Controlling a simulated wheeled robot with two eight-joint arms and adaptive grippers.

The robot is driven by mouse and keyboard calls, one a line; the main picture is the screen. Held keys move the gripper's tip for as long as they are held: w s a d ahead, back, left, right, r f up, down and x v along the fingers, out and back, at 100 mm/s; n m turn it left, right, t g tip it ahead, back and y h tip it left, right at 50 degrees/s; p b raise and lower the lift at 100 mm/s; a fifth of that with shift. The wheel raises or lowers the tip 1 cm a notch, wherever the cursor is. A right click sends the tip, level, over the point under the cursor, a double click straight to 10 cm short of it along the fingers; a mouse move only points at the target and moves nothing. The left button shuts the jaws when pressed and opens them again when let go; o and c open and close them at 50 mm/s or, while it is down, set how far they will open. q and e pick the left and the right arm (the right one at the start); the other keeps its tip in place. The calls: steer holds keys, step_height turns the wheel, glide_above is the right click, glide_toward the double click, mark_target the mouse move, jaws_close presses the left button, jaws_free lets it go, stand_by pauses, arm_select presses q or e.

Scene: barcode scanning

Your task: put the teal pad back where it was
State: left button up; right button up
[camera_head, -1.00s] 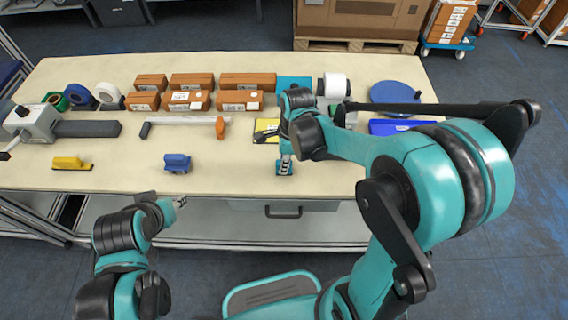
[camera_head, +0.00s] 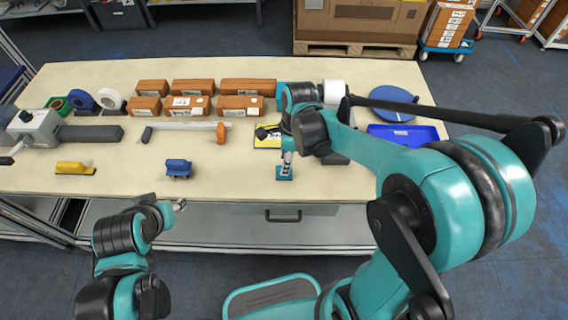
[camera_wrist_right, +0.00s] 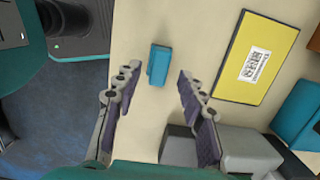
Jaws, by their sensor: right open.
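A small teal pad (camera_wrist_right: 158,65) is on the table in the right wrist view, between and beyond my open right fingertips, apart from them. In the head view the pad (camera_head: 284,173) is near the table's front edge, just below my right gripper (camera_head: 287,158). The right gripper (camera_wrist_right: 155,90) is empty. A larger teal piece (camera_wrist_right: 300,110) lies at the right of the wrist view; in the head view it is mostly hidden behind my right arm. My left gripper (camera_head: 179,205) hangs in front of the table's front edge, too small to read.
A yellow barcoded piece (camera_wrist_right: 255,58) lies right of the gripper, with a grey block (camera_wrist_right: 245,150) below it. A blue block (camera_head: 177,168) is left of the pad. Several brown boxes (camera_head: 190,105) stand behind. The front-middle tabletop is mostly clear.

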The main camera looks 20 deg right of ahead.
step_height(320, 180, up, 8)
steer(key=p, duration=0.2)
arm_select(q)
step_height(320, 180, up, 3)
steer(key=shift+f, duration=0.1)
arm_select(e)
steer(key=s+d+r+n+t, duration=0.1)
steer(key=s+n, duration=0.4)
steer(key=n, duration=0.5)
steer(key=s+d+r+n+t+h, duration=0.1)
steer(key=s+d+n+t, duration=0.2)
steer(key=n, duration=0.8)
steer(key=s+t, duration=0.2)
steer(key=shift+d+r+t, duration=0.15)
steer(key=shift+r+t, duration=0.15)
steer(key=shift+t, duration=0.1)
steer(key=shift+f, duration=0.1)
arm_select(q)
steer(key=shift+f+b, duration=0.9)
steer(key=shift+f, duration=0.05)
arm_select(e)
steer(key=shift+s+f, duration=0.1)
steer(key=shift+f, duration=0.8)
